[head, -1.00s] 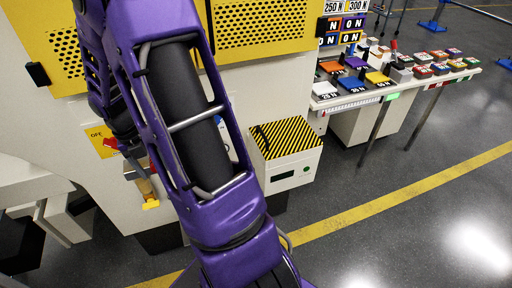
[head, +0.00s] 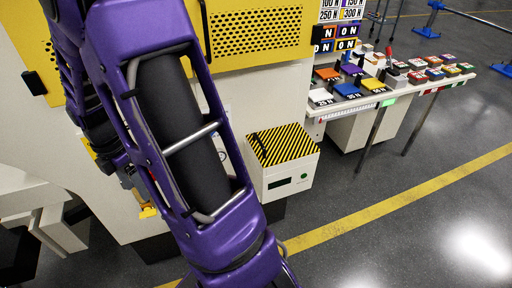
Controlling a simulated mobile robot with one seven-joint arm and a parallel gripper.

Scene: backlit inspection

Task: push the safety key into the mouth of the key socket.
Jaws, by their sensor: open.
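My purple arm crosses the left half of the head view and covers part of the machine's front. I cannot make out my gripper's fingers; the far end of the arm is lost behind the near purple link. A small yellow part (head: 148,211) shows low on the machine front, left of the near link. It is too small and too covered to tell whether it belongs to the safety key or the key socket. I cannot clearly identify either one elsewhere.
A white box (head: 286,182) with a black-and-yellow striped top stands right of my arm. A bench (head: 433,88) with colored blocks and force labels stands at the back right. A yellow line (head: 400,200) crosses the open grey floor at right.

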